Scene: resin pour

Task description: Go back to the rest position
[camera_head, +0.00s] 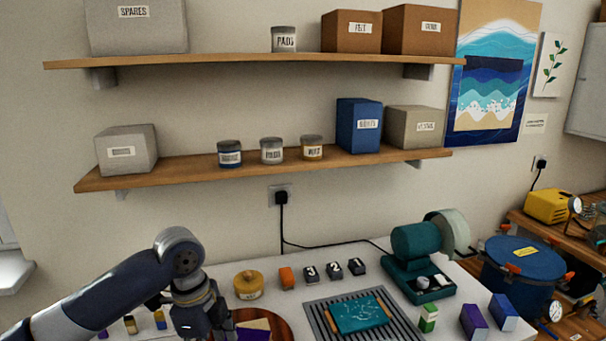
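My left arm comes in from the left, and its gripper (203,328) points down over the left part of the white worktop (384,270). The gripper is near the left edge of a round brown board (280,322) with a purple item (254,335) on it. Its fingertips run into the bottom of the picture, so I cannot tell if it is open, shut or holding something. My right gripper is not in view.
A yellow lidded jar (248,285) stands close to the gripper. A teal panel (358,312) lies on a grey rack (318,308). A green machine (415,250), a blue drum (520,268) and small boxes stand right. Two loaded shelves (270,166) hang above.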

